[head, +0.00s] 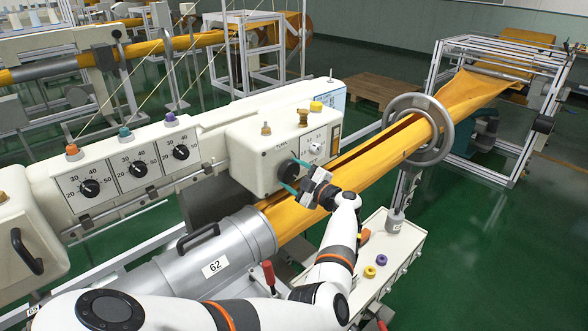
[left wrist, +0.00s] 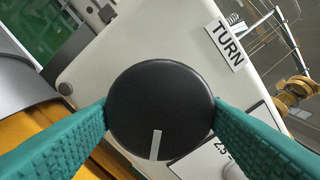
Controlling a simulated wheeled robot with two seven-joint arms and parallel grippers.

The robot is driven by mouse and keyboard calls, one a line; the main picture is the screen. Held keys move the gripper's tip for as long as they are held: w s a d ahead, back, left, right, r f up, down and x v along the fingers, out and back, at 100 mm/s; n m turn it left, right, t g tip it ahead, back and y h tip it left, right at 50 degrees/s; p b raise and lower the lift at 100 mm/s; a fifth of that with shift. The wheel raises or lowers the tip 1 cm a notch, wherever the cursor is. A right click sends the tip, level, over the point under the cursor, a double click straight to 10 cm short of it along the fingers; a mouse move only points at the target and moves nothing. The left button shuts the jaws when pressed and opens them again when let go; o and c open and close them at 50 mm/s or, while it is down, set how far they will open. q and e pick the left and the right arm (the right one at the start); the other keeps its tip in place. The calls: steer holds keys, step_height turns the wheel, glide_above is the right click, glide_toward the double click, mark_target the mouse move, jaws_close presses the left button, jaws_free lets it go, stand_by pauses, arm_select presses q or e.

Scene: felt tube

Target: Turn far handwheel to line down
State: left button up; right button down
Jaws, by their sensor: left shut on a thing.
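The far handwheel is a round black knob (head: 288,177) on the front of a cream box, below the lettering TURN. It fills the middle of the left wrist view (left wrist: 160,95), with a white line on its face. That line points down in the wrist picture, which is tilted; against the lettering it points to the lower right. My left gripper (head: 296,176) has its teal fingers on opposite sides of the knob, shut on its rim. The knob's face is partly hidden in the head view. My right gripper is not in view.
The cream box (head: 262,143) carries brass fittings on top and a small dial. An orange felt tube (head: 378,153) runs beside it through a grey ring (head: 447,130). A silver cylinder (head: 225,255) marked 62 and a white cabinet (head: 398,255) lie near my arm.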

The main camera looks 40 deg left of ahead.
arm_select(q)
steer(key=m+p, duration=0.2)
steer(key=m, duration=0.2)
steer(key=shift+m, duration=0.3)
steer(key=shift+f+m+p, duration=0.1)
steer(key=shift+m+p, duration=0.8)
steer(key=shift+m, duration=0.8)
steer(key=o, duration=1)
steer(key=shift+d, duration=0.1)
